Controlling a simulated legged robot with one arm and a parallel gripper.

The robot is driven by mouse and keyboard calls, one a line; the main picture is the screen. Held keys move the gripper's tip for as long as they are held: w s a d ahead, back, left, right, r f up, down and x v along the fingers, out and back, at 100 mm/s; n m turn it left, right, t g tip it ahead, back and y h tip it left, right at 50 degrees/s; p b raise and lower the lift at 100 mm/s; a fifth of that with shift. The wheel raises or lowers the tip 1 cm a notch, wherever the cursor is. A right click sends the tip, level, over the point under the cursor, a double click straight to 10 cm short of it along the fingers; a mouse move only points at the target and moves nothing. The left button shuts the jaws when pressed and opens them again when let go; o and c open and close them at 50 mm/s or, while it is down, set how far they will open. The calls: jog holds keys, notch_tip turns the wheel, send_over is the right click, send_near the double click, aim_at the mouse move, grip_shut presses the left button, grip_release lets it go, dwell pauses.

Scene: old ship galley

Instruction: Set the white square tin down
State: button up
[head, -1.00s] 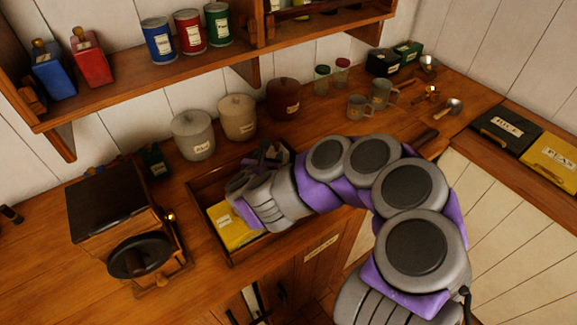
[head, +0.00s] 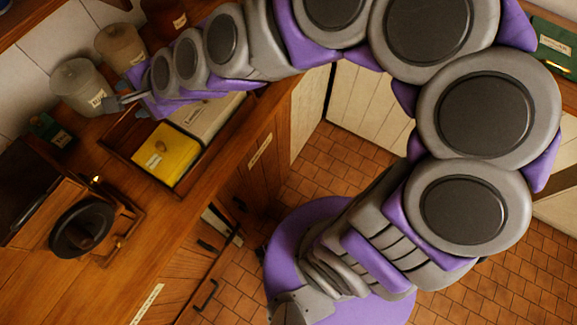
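The white square tin (head: 213,116) lies in the wooden tray (head: 122,157) on the counter, to the right of a yellow tin (head: 166,155). Its far edge is partly hidden behind my arm. My gripper (head: 116,103) is beyond the tray's far left side, close to the grey canister, and apart from the white tin. A grey finger part shows, but the rest is hidden by my wrist, so its opening is unclear. I see nothing held in it.
A grey lidded canister (head: 78,86) and a beige one (head: 121,47) stand behind the tray. A small green tin (head: 48,130) and a coffee grinder (head: 80,225) stand to the left. Tiled floor (head: 238,296) shows below the counter's front edge.

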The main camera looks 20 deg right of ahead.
jog(key=s+d+f+n+g+h, duration=0.2)
jog(key=s+d+n+g+h, duration=0.2)
jog(key=s+d, duration=0.8)
jog(key=s+d+f+n+g+h, duration=0.2)
jog(key=s+d+n+g+h, duration=0.2)
jog(key=s+d+n, duration=0.4)
jog(key=s+d+g, duration=0.1)
jog(key=s+d, duration=0.3)
jog(key=s, duration=0.3)
jog(key=shift+s+d+f+n, duration=0.25)
jog(key=shift+s+d+n, duration=0.1)
jog(key=shift+s+n, duration=0.05)
